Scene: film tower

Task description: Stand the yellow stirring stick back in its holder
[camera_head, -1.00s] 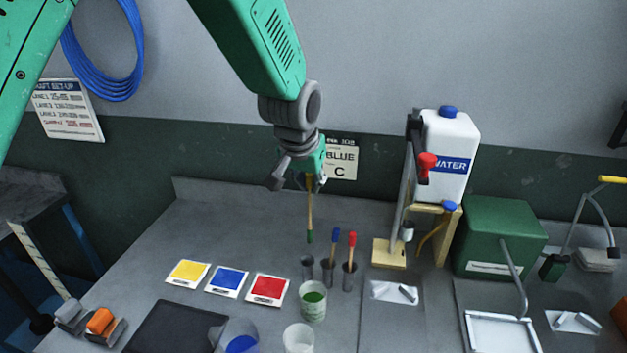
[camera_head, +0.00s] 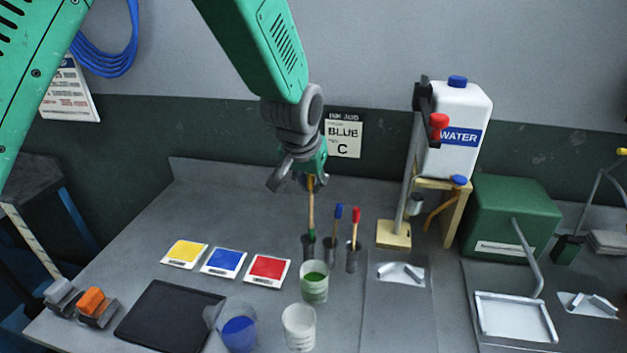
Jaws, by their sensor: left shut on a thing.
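The yellow stirring stick (camera_head: 311,208) hangs upright below my left gripper (camera_head: 306,180), which is shut on its yellow top end. The stick's lower end is green. That end is at the mouth of the leftmost dark holder (camera_head: 308,250); I cannot tell whether it is inside or just in front of or behind the rim. A blue-topped stick (camera_head: 337,222) and a red-topped stick (camera_head: 355,228) stand in the two holders to the right. My right gripper is not in view.
A cup of green liquid (camera_head: 315,289) stands just in front of the holders, with a white cup (camera_head: 299,327) and a cup of blue liquid (camera_head: 238,332) nearer. Yellow, blue and red cards (camera_head: 268,270) lie left. A wooden stand (camera_head: 393,234) is to the right.

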